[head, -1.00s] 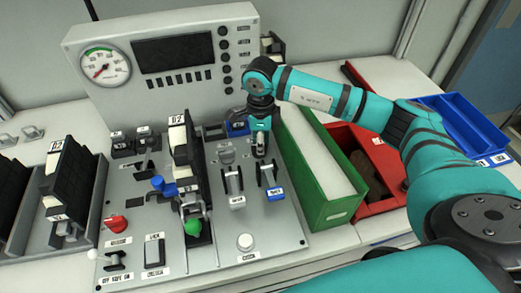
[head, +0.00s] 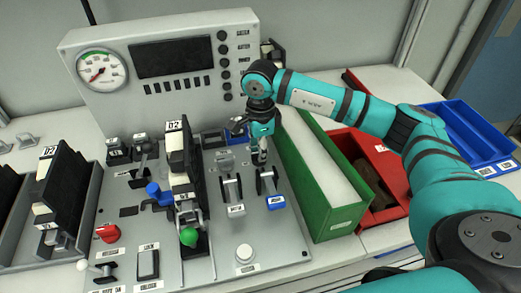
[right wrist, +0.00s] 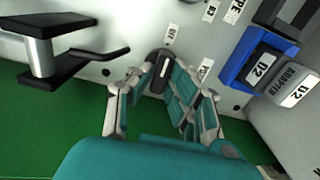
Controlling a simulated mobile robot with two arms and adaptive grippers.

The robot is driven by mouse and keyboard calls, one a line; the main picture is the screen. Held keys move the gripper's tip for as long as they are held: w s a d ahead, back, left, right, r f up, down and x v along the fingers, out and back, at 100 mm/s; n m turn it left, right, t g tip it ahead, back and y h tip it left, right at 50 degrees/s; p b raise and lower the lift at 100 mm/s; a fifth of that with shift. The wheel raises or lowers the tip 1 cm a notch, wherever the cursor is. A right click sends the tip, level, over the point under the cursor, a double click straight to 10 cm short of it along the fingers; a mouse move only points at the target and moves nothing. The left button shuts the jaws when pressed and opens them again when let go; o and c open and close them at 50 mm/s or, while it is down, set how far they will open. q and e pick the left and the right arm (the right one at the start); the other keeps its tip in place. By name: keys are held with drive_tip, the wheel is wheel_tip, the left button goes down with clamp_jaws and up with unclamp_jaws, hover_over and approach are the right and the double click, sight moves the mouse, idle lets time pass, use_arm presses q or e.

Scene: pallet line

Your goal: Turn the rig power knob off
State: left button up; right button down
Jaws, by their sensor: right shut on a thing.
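The knob (right wrist: 160,68) is a small black rounded piece on the grey panel, beside an OFF label (right wrist: 170,33), in the right wrist view. My right gripper (right wrist: 158,82) is shut on it, with a finger on each side. In the head view my right gripper (head: 259,158) points down at the panel's right side, just behind the lever with the blue label (head: 268,181). It hides the knob there. The knob's exact pointing is hard to tell. My left gripper is not in view.
A black-handled lever (right wrist: 55,45) and a blue D2 adapter (right wrist: 262,65) flank the gripper closely. A green bin (head: 335,222) stands right of the panel, then a red bin (head: 385,218) and a blue tray (head: 475,140). A gauge (head: 101,69) stands at the back left.

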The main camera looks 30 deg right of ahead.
drive_tip(key=c, duration=1.3)
unclamp_jaws()
drive_tip(key=shift+r, duration=0.1)
wheel_tip(320, 180, up, 12)
drive_tip(key=shift+f, duration=0.1)
